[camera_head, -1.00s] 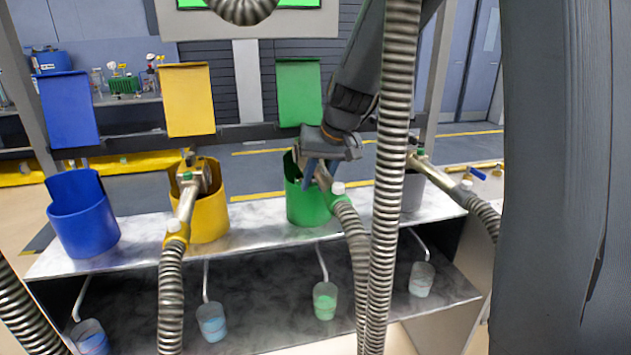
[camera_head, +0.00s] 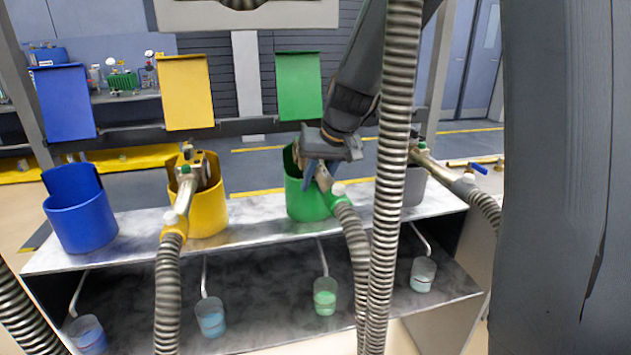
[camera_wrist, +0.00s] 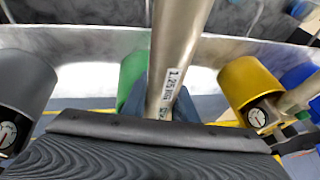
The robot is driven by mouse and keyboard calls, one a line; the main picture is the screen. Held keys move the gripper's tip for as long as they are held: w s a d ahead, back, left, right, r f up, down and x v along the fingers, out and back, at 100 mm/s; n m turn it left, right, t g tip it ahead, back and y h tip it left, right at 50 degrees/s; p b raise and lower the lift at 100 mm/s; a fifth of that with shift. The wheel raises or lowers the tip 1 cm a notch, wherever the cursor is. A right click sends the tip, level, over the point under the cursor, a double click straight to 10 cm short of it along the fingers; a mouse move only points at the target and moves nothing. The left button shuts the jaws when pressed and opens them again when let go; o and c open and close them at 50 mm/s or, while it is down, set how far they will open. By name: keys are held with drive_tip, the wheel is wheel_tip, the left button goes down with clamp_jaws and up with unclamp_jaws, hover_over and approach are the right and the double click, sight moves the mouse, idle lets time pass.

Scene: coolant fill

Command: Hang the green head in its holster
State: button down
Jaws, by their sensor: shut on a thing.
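The green holster (camera_head: 305,204) is an open cup on the metal bench. My gripper (camera_head: 318,172) is at its mouth, shut on the green head (camera_head: 324,181), a metal tube with a green collar and ribbed hose. The head's front end is at or inside the holster mouth, largely hidden by my gripper, so I cannot tell whether it is seated. In the wrist view the head's labelled tube (camera_wrist: 180,45) runs up from between the fingers (camera_wrist: 162,95), with part of the green holster (camera_wrist: 131,74) just left of it.
The yellow holster (camera_head: 211,212) and grey holster (camera_head: 413,190) flank it, each holding a head. The blue holster (camera_head: 80,222) is empty. A ribbed hose (camera_head: 388,150) hangs in front of my arm. Cups, including a green-filled one (camera_head: 325,297), stand on the lower shelf.

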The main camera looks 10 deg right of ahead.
sight(324, 167)
drive_tip(key=shift+f+b, duration=0.55)
drive_tip(key=shift+f, duration=0.2)
drive_tip(key=c, duration=1.3)
unclamp_jaws()
drive_tip(key=shift+c, duration=0.2)
drive_tip(key=shift+b+v, duration=0.5)
drive_tip(key=shift+v, duration=3.4)
drive_tip(key=shift+r, duration=0.1)
